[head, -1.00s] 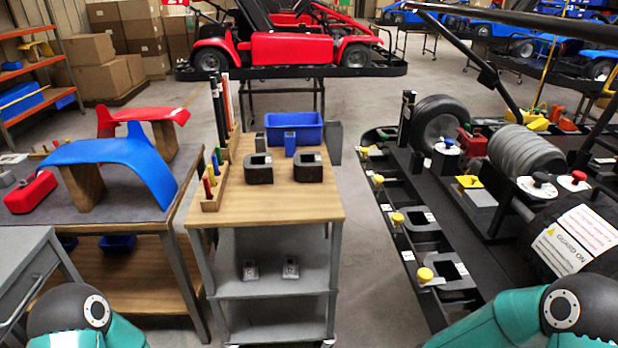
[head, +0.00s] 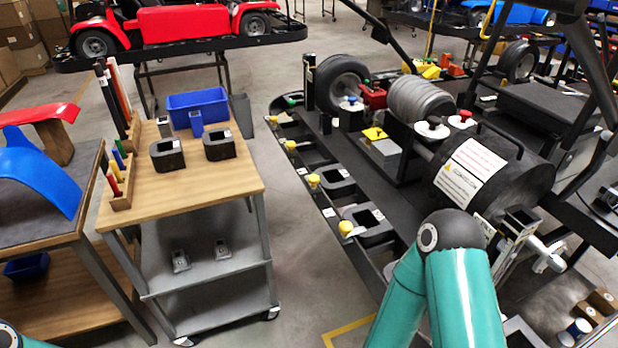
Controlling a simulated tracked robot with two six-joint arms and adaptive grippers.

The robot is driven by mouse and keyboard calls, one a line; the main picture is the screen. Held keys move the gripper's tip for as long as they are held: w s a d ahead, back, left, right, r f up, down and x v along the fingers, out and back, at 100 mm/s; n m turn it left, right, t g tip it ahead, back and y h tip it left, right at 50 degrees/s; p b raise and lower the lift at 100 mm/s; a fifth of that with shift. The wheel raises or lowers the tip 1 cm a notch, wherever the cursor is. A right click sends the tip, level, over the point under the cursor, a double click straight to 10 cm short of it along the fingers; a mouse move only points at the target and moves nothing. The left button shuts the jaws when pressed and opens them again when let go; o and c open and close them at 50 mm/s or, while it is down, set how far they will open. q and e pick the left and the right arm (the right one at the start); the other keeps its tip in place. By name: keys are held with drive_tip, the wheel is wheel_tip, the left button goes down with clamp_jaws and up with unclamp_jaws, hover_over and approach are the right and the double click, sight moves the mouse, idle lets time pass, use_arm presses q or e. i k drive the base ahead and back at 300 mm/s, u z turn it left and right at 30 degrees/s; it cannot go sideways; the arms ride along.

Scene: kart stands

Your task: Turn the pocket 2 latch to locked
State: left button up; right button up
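Several yellow latch knobs line the left edge of the black kart frame (head: 402,207). From near to far, there is a near knob (head: 346,228), a second knob (head: 313,180), a third knob (head: 290,145) and a small far one (head: 274,119). The pocket numbers on the white labels are too small to read, so I cannot tell which latch is pocket 2. Dark hollow blocks sit in the pockets beside the two nearest knobs. My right arm shows at the lower middle, but its gripper is out of sight. My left gripper is also out of view.
A wooden-topped cart (head: 205,190) left of the kart holds a blue bin (head: 197,105) and two dark hollow blocks. A table with a blue fender (head: 38,178) is farther left. Clear floor (head: 290,255) lies between cart and kart.

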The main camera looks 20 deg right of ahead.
sight(313, 179)
drive_tip(key=z, duration=2.05)
drive_tip(key=i, duration=0.1)
drive_tip(key=u, duration=3.35)
drive_tip(key=i, duration=0.4)
drive_tip(key=u, duration=0.05)
drive_tip(key=i, duration=1.5)
drive_tip(key=z, duration=2.5)
drive_tip(key=i, duration=0.25)
drive_tip(key=z, duration=1.6)
